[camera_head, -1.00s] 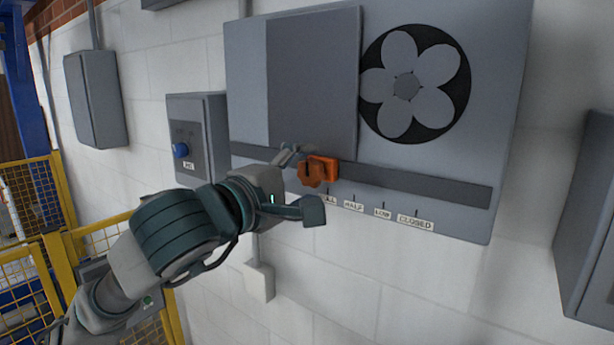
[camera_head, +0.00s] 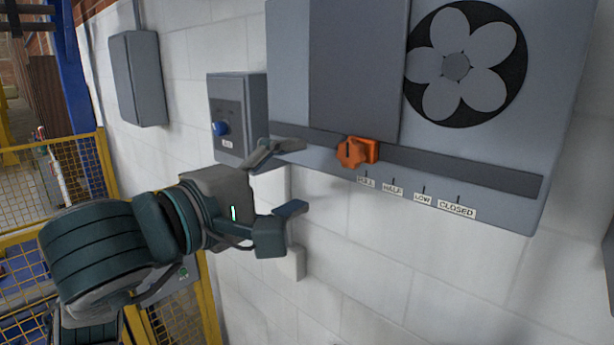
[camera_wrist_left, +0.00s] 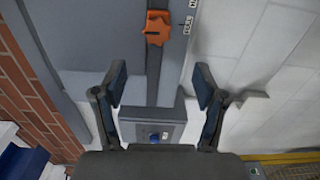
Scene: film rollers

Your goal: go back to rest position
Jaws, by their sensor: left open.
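My left gripper (camera_head: 297,177) is open and empty in the head view, to the left of the orange slider knob (camera_head: 352,152) and apart from it. The knob sits on the dark rail of the grey vent panel (camera_head: 290,70), near the leftmost label, which seems to read FULL. The left wrist view also shows the open fingers (camera_wrist_left: 160,95) with nothing between them, and the orange knob (camera_wrist_left: 156,28) beyond them at the top. My right gripper is not in view.
A grey box with a blue knob (camera_head: 221,128) is on the wall just left of the panel. Another grey box (camera_head: 138,78) hangs farther left. Yellow mesh fencing (camera_head: 60,180) stands at the left. The white wall below the panel is mostly bare.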

